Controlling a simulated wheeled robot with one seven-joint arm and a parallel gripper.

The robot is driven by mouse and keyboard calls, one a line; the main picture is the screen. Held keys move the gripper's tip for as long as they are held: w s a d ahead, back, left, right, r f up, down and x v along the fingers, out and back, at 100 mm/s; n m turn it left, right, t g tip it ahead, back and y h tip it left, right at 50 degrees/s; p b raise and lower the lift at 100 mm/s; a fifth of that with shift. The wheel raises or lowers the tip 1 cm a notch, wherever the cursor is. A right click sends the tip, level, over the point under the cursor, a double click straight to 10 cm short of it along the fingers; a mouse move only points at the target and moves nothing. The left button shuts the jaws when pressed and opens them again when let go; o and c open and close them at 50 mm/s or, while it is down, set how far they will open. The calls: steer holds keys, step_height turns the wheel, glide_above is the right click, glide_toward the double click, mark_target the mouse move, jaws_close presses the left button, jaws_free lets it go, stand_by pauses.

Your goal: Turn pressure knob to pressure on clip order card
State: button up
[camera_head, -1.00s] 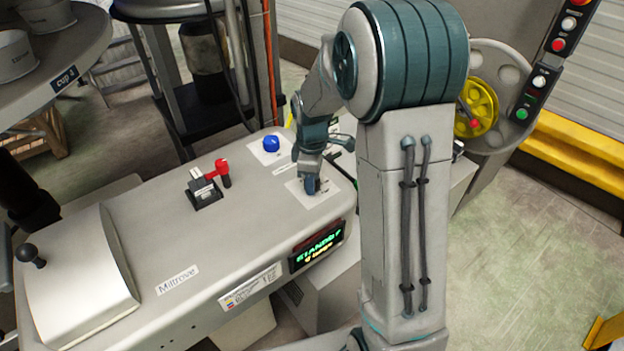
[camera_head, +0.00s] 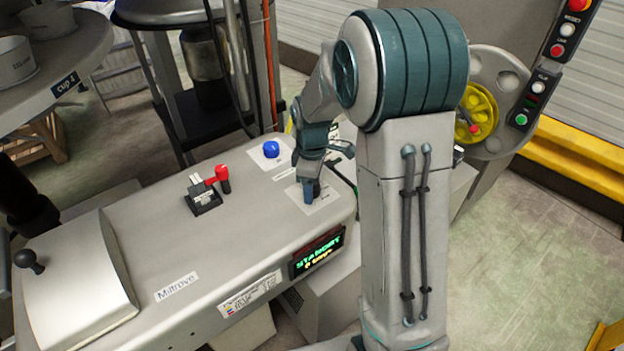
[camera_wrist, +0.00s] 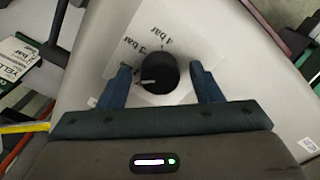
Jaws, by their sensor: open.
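The pressure knob (camera_wrist: 154,73) is a black round knob with a pale pointer line, on a white label plate on the grey machine top. The pointer faces left in the wrist view. The label reads "3 bar" and "4 bar" above the knob; other marks are hidden. My gripper (camera_wrist: 160,84) is open, with one finger on each side of the knob; a small gap shows on the right, and contact on the left is unclear. In the head view my gripper (camera_head: 311,192) points down at the label plate and hides the knob. The clip order card cannot be clearly identified.
A blue button (camera_head: 271,149) and a red-handled lever switch (camera_head: 219,176) stand left of my gripper on the machine top. A green-lit display (camera_head: 318,254) reading "STANDBY" is on the front. A yellow handwheel (camera_head: 479,109) is behind my arm.

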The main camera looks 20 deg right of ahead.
step_height(320, 180, up, 14)
steer(key=shift+b, duration=0.45)
steer(key=shift+f, duration=0.1)
steer(key=s+f+m+t, duration=0.2)
steer(key=s+m, duration=1)
steer(key=s, duration=0.9)
steer(key=shift+s+m+t, duration=0.15)
steer(key=shift+m+t, duration=0.15)
steer(key=shift+t, duration=0.2)
